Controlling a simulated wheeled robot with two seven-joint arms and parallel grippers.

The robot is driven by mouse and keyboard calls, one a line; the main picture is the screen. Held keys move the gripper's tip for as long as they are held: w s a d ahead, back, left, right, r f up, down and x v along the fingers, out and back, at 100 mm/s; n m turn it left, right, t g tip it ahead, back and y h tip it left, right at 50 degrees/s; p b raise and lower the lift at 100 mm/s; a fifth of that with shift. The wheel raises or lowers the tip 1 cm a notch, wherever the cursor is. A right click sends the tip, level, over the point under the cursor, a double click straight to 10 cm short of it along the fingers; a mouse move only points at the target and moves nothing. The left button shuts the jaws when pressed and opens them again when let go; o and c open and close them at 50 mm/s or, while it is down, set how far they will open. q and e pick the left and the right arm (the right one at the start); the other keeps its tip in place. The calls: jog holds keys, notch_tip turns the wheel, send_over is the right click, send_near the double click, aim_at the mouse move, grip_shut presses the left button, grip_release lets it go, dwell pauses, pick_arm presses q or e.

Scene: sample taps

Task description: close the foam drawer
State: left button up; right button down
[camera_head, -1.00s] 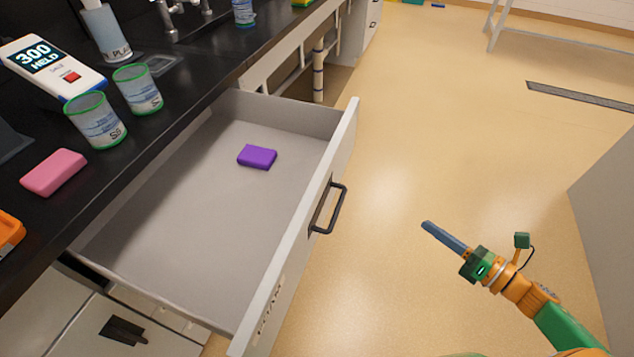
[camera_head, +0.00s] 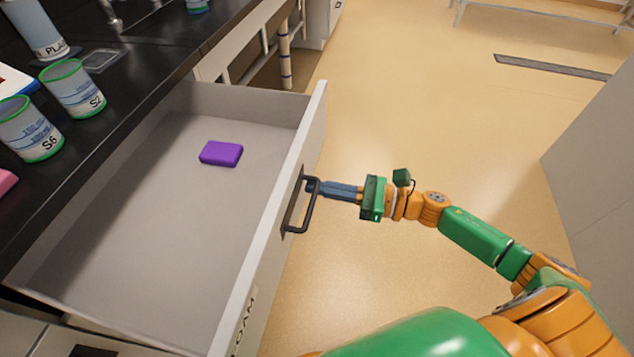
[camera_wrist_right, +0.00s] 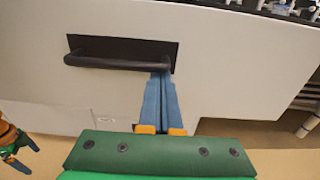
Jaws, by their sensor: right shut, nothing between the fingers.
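The foam drawer (camera_head: 262,235) stands pulled out from under the black counter, with part of its label showing on the front. A purple block (camera_head: 221,153) lies inside it. Its dark bar handle (camera_head: 303,207) is on the front face. My right gripper (camera_head: 322,187) is shut and empty, with its tips at the handle's far end. In the right wrist view, the blue fingertips (camera_wrist_right: 161,76) overlap the right end of the handle (camera_wrist_right: 115,64); I cannot tell whether they touch. My left gripper (camera_wrist_right: 22,158) shows at that view's left edge, its blue fingers apart.
Several items stand on the counter (camera_head: 130,88), including sample cups S6 (camera_head: 30,130) and S2 (camera_head: 74,90). The floor (camera_head: 430,120) right of the drawer is clear. A grey cabinet (camera_head: 595,170) stands at the far right.

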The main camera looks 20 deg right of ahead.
pick_arm(q)
jog(key=shift+r, duration=0.1)
pick_arm(e)
jog(key=shift+w+a, duration=0.3)
